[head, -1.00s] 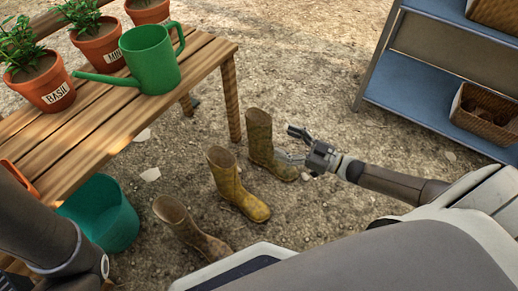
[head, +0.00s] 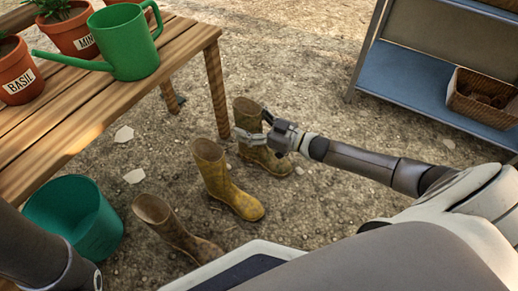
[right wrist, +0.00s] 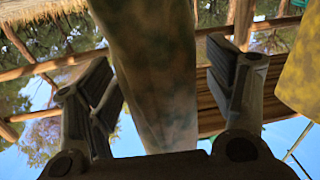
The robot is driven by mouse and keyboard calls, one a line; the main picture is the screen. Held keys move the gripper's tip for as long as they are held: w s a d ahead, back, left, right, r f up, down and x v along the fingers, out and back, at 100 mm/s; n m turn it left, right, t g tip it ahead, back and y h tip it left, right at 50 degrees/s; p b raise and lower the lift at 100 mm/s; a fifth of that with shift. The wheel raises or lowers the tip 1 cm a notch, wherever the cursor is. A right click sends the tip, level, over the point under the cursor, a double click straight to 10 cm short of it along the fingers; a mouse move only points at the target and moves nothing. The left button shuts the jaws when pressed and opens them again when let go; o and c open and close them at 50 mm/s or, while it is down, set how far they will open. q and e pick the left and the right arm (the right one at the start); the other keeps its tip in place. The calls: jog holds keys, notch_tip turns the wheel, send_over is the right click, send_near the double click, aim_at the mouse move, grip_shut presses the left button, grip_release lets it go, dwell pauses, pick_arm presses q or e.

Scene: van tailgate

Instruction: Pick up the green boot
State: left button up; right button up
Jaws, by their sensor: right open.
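The green boot (head: 250,112), a mottled olive one, stands upright on the ground beyond the other boots. My right gripper (head: 253,126) is open at its shaft, one finger to each side. In the right wrist view the boot's shaft (right wrist: 152,70) fills the middle between the spread fingers of my right gripper (right wrist: 158,85), with gaps visible on both sides. The gripper hides part of the boot in the head view. My left arm shows at the lower left, but its gripper is out of view.
A yellow boot (head: 226,182) and a brown boot (head: 172,225) stand nearer me. A wooden bench (head: 95,97) at left bears a green watering can (head: 130,42) and potted herbs. A teal bucket (head: 75,218) is below it. A blue shelf (head: 425,88) stands at right.

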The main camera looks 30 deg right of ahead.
jog(key=shift+c, duration=0.4)
jog(key=c, duration=1.4)
jog(key=shift+r, duration=0.1)
grip_shut()
jog(key=shift+r, duration=0.15)
